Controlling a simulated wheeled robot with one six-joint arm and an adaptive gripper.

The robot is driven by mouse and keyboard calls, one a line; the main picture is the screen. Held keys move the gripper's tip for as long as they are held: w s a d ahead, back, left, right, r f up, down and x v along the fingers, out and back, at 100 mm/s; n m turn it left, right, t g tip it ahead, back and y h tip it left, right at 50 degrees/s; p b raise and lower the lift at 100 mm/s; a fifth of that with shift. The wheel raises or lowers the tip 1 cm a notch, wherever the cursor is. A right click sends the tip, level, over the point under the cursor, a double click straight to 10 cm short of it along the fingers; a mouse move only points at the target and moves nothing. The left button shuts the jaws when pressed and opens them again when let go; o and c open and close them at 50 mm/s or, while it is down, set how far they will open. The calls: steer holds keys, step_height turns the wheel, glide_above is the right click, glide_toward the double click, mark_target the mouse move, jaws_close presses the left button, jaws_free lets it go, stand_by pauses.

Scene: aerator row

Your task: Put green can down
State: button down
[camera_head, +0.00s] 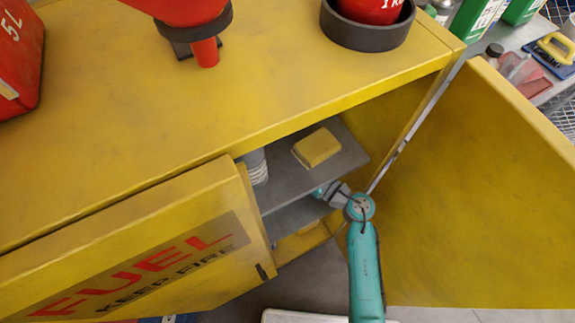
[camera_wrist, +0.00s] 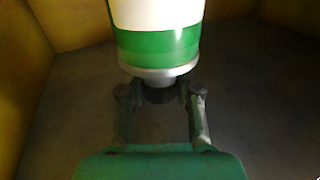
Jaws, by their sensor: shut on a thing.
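The green can (camera_wrist: 157,45) shows in the wrist view at top centre, with a white upper band, a green band below it and a grey metal rim; its far end is cut off by the picture edge. My gripper (camera_wrist: 160,95) has its two fingers on either side of the can's dark narrow end. In the head view my arm reaches into the open yellow cabinet (camera_head: 290,118), below its grey shelf (camera_head: 341,151). There the gripper and the can are mostly hidden by the shelf. I cannot tell whether the can touches the cabinet floor.
A yellow sponge-like block (camera_head: 317,147) lies on the shelf, beside a light ribbed object (camera_head: 255,167). A red funnel (camera_head: 190,12) and a dark ring-shaped holder (camera_head: 367,34) are on the cabinet top.

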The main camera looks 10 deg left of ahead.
steer(key=shift+w+a, duration=0.6)
steer(key=shift+w, duration=0.25)
step_height(320, 180, down, 3)
steer(key=shift+s+d+r, duration=0.15)
steer(key=shift+r, duration=0.05)
steer(key=shift+f, duration=2.3)
steer(key=c, duration=0.8)
jaws_free()
